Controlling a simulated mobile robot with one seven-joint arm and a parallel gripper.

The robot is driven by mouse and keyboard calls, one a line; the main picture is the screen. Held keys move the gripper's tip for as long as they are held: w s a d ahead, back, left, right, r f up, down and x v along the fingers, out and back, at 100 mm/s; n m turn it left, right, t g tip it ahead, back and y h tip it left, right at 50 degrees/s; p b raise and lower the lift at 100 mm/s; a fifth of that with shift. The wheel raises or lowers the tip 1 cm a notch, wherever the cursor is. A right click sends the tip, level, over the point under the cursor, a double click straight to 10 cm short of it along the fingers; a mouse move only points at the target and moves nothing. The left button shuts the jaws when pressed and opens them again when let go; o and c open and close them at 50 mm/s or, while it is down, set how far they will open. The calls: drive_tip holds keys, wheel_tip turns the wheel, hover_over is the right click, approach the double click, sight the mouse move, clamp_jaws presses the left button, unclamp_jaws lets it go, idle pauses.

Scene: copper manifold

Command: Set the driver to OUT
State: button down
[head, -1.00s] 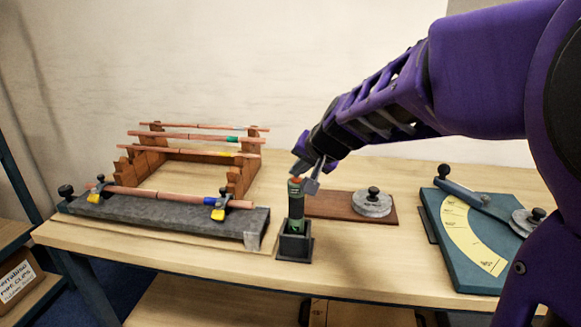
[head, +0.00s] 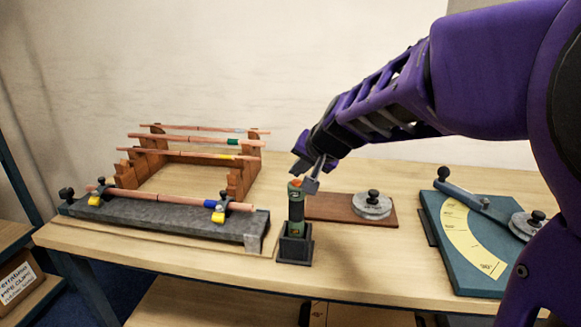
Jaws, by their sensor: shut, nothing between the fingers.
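The driver (head: 296,208) is a dark green and black upright cylinder with an orange spot at its top. It stands in a small black square holder (head: 295,246) near the table's front edge. My gripper (head: 310,176) is at the top of the driver, coming down from the upper right. Its fingers are shut with nothing between them. I cannot tell whether a fingertip touches the driver's top. Any OUT marking is too small to read.
A grey block (head: 165,222) with a clamped copper pipe lies at left. Behind it, a wooden rack (head: 242,178) holds several copper pipes. A brown board (head: 330,206) with a round grey weight (head: 371,204) is right of the driver. A teal bender board (head: 470,245) stands far right.

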sight(298, 187)
drive_tip(key=shift+r+p, duration=2.25)
drive_tip(key=shift+r, duration=0.7)
